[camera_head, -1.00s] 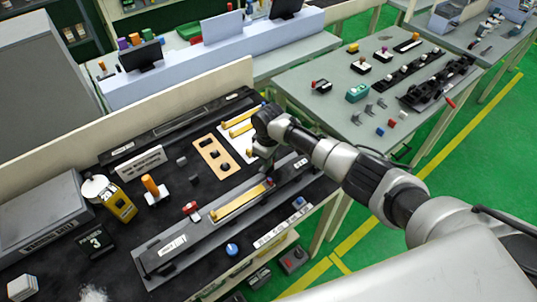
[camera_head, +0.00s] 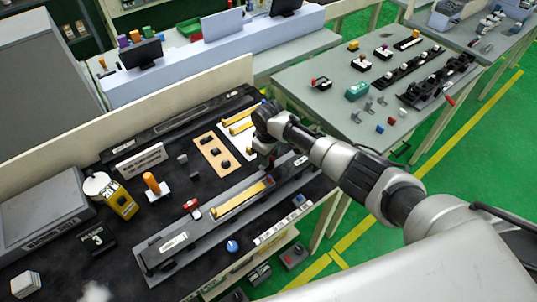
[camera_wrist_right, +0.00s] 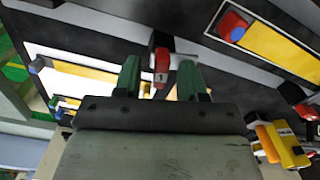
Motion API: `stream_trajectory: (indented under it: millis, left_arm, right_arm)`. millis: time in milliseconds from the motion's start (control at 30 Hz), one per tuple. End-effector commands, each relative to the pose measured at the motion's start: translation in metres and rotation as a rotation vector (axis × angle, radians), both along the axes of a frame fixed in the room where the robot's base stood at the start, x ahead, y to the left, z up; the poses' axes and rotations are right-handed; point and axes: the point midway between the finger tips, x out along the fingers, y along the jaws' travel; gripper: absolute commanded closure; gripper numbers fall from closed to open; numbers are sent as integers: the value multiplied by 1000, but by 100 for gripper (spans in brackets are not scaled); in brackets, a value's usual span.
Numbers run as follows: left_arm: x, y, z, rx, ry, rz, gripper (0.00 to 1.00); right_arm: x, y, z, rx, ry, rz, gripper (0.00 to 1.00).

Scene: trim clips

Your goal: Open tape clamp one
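A red clamp lever with a label that looks like "1" (camera_wrist_right: 161,62) stands between the fingertips of my right gripper (camera_wrist_right: 159,78) in the right wrist view. The two green fingers are apart, one on each side of the lever. I cannot tell whether they touch it. In the head view my right gripper (camera_head: 267,164) is low over the right end of the grey fixture (camera_head: 205,238), which holds a yellow strip (camera_head: 240,199). Another red clamp (camera_head: 192,206) is at the strip's left end. My left gripper is not in view.
A tan plate with dark holes (camera_head: 205,146) and a white board with yellow strips (camera_head: 247,143) lie behind the fixture. A yellow bottle (camera_head: 119,201) and an orange-handled tool (camera_head: 152,184) stand to the left. A blue knob (camera_head: 232,246) is in front.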

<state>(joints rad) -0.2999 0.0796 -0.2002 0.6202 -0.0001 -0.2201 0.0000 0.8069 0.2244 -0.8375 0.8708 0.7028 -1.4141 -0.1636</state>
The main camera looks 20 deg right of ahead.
Motion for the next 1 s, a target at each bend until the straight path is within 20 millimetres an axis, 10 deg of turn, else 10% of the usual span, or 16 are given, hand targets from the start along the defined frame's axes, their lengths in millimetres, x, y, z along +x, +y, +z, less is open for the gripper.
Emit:
stream_trajectory:
  millis: [333,1000]
  left_arm:
    - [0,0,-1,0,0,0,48]
    - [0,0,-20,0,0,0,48]
  right_arm:
    - [0,0,6,1,1,0,60]
    - [-1,0,106,0,1,0,60]
